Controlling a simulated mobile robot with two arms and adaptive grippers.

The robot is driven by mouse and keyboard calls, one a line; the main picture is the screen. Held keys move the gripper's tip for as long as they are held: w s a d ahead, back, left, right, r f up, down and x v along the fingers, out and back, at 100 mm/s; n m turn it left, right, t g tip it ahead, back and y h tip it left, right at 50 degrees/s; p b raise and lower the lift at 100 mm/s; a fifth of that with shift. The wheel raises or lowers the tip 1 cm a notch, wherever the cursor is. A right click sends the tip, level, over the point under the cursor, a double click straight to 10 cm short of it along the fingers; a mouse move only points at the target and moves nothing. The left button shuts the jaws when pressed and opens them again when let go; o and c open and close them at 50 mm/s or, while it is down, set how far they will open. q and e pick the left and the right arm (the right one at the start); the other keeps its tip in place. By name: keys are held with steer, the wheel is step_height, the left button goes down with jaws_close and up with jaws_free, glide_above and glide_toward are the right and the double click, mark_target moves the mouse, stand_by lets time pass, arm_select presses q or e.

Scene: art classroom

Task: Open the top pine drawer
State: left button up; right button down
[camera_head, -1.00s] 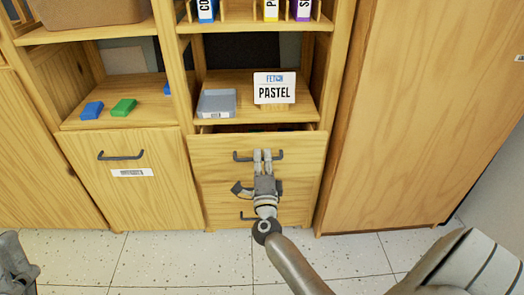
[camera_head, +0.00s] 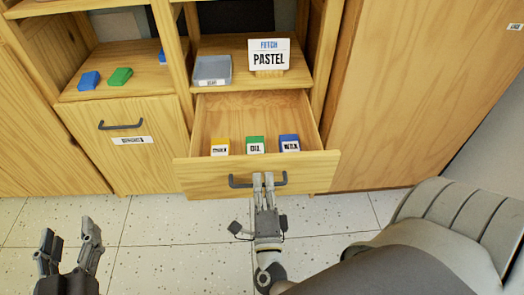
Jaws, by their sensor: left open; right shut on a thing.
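The top pine drawer (camera_head: 315,170) is pulled well out of the cabinet, and its inside shows. A yellow box (camera_head: 219,146), a green box (camera_head: 255,145) and a blue box (camera_head: 290,143) with white labels lie in it near the front. My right gripper (camera_head: 264,183) is shut on the dark bar handle (camera_head: 240,182) at the middle of the drawer front. My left gripper (camera_head: 70,243) is open and empty over the floor at the lower left. The drawer below is hidden behind the open one.
A grey tray (camera_head: 212,71) and a PASTEL sign (camera_head: 268,58) stand on the shelf above. A closed cupboard door (camera_head: 130,150) is at left, under a shelf with blue and green blocks. A tall wooden cabinet (camera_head: 430,90) stands at right. The tiled floor (camera_head: 170,220) in front is clear.

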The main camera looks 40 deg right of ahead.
arm_select(q)
steer(key=shift+s+a+f+g, duration=0.1)
steer(key=shift+f+g, duration=0.2)
steer(key=shift+f, duration=0.25)
arm_select(e)
steer(key=shift+v, duration=0.8)
steer(key=shift+r, duration=0.1)
steer(key=c, duration=1.5)
jaws_free()
steer(key=shift+c, duration=0.2)
steer(key=v, duration=1.2)
steer(key=shift+r, duration=0.15)
